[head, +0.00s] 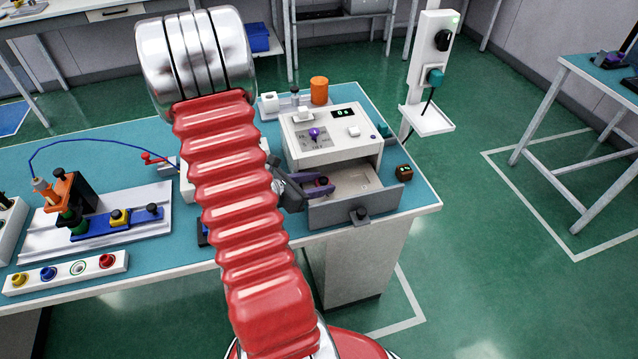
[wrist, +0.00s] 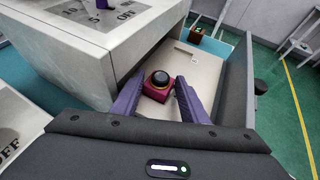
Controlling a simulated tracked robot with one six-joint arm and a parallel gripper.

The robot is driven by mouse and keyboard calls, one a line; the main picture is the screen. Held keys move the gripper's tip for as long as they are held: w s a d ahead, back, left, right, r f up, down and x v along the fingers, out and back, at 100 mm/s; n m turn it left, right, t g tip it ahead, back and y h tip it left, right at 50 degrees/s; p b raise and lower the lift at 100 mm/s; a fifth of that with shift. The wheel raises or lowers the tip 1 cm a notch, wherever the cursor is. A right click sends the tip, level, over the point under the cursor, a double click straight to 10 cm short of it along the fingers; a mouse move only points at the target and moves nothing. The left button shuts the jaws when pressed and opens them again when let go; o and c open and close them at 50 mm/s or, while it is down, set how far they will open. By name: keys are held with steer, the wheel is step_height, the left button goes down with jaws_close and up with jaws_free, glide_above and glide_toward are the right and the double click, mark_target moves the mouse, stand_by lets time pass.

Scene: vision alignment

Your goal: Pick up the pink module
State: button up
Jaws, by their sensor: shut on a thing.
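The pink module (wrist: 157,96), a small block with a round black knob on top, is in the open drawer (wrist: 204,72) of the white instrument box. My gripper (wrist: 160,84) has its two purple fingers on either side of the module and is shut on it. I cannot tell whether the module touches the drawer floor. In the head view, my gripper (head: 318,187) reaches into the left part of the drawer (head: 352,212), and the module is mostly hidden by the fingers.
The white box (head: 330,135) stands directly behind the drawer. A small dark block with a green top (head: 404,172) sits right of it on the blue table. An orange cylinder (head: 319,91) stands behind. A fixture with coloured modules (head: 95,222) is at the left.

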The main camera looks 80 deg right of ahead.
steer(key=shift+r, duration=0.55)
steer(key=w+a, duration=0.2)
steer(key=a, duration=0.1)
steer(key=shift+w+a, duration=0.15)
steer(key=shift+w, duration=0.15)
step_height(320, 180, up, 14)
steer(key=shift+f, duration=0.15)
stand_by(0.3)
